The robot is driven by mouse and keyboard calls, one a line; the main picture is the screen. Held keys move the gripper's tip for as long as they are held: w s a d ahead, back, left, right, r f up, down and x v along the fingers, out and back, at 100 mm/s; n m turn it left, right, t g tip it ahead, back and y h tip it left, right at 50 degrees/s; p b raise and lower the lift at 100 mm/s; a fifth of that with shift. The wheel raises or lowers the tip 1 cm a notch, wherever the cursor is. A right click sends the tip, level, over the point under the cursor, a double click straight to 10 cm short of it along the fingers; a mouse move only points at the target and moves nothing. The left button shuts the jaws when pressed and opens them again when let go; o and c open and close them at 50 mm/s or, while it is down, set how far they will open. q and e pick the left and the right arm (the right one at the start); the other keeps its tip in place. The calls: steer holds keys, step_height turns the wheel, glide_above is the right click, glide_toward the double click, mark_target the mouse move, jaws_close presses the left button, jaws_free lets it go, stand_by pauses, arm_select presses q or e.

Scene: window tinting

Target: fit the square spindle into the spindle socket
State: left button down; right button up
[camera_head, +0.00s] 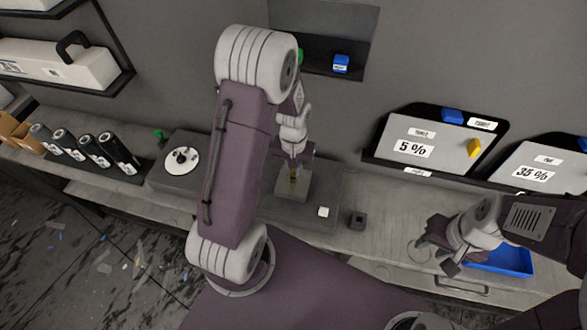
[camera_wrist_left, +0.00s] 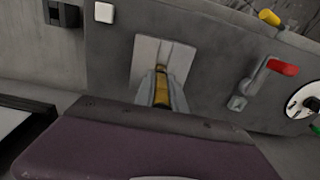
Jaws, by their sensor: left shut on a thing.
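My left gripper (camera_head: 293,163) points down over a light grey square block (camera_head: 292,187) on the bench and is shut on the brass-coloured square spindle (camera_head: 293,176). In the left wrist view the spindle (camera_wrist_left: 161,88) sits between the two fingers (camera_wrist_left: 161,98), its far end in front of the light grey block (camera_wrist_left: 150,52). The block seems to be the spindle socket; its opening is hidden, and I cannot tell whether the tip is inside or just above it. My right gripper (camera_head: 434,254) is open and empty over the right part of the bench.
A white cube (camera_head: 323,212) and a dark block (camera_head: 357,220) stand right of the socket. A blue tray (camera_head: 515,262) lies by my right gripper. A round white dial (camera_head: 182,161) and dark rolls (camera_head: 95,151) are at left. A red-handled lever (camera_wrist_left: 283,67) shows in the left wrist view.

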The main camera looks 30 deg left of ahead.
arm_select(q)
steer(key=shift+f+b, duration=0.55)
steer(key=shift+f, duration=0.25)
steer(key=c, duration=1.3)
jaws_free()
step_height(320, 180, up, 9)
steer(key=shift+r+b, duration=0.1)
steer(key=shift+b, duration=0.2)
